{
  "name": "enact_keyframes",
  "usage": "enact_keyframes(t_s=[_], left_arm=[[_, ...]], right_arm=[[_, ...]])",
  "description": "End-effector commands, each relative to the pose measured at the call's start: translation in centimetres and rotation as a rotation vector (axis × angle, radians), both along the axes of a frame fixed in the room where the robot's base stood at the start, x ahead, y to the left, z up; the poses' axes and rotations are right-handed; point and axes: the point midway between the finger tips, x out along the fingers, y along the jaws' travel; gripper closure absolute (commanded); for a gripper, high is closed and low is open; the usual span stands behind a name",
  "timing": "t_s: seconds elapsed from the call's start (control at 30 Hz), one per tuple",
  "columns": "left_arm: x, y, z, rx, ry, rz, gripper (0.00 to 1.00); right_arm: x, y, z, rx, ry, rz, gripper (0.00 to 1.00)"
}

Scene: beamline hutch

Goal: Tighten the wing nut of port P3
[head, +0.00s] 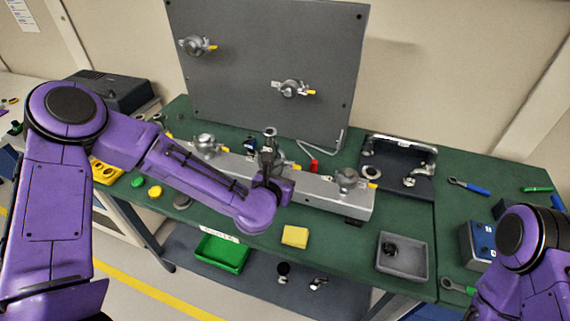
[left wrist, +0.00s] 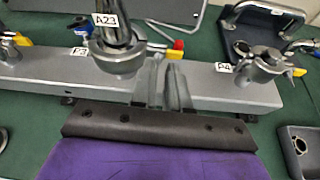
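Port P3 (left wrist: 115,62) is a round silver clamp fitting on the long grey bar (left wrist: 205,88), beside its P3 label (left wrist: 80,51). A silver part tagged A23 (left wrist: 105,20) stands upright on it. The yellow wing nut (left wrist: 166,53) shows at the port's right side, partly hidden by my fingers. My left gripper (left wrist: 164,68) points at this side of P3. Its fingers are apart by a narrow gap, with the tips just short of the yellow in the picture; contact cannot be told. In the head view my left gripper (head: 268,160) largely covers P3. My right gripper is out of view.
Port P4 (left wrist: 265,65) is to the right on the bar, another port (head: 206,144) to the left. A grey panel (head: 260,60) stands behind. A yellow block (head: 295,236) and a grey tray (head: 403,258) lie at the front. A red-ended tool (head: 314,166) is behind the bar.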

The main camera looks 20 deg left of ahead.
Motion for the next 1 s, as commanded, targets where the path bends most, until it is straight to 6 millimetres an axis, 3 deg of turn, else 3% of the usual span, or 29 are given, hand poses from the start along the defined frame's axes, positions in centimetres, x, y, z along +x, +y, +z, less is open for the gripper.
enact_keyframes(t_s=[0.1,0.27,0.47,0.53,1.0], left_arm=[[1.8,0.1,-0.5,0.003,0.002,0.001,0.85],[2.7,0.1,-1.2,0.002,0.002,0.002,0.85],[2.8,0.2,-1.3,0.001,0.002,0.003,0.85],[2.8,0.2,-1.3,0.001,0.002,0.003,1.00],[2.7,0.1,-1.4,0.053,-0.001,0.003,1.00]], right_arm=[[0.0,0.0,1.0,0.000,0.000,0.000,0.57],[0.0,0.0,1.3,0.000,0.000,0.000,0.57],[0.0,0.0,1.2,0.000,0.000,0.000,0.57],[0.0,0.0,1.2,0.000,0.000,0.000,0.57],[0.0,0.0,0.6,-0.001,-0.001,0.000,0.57]])
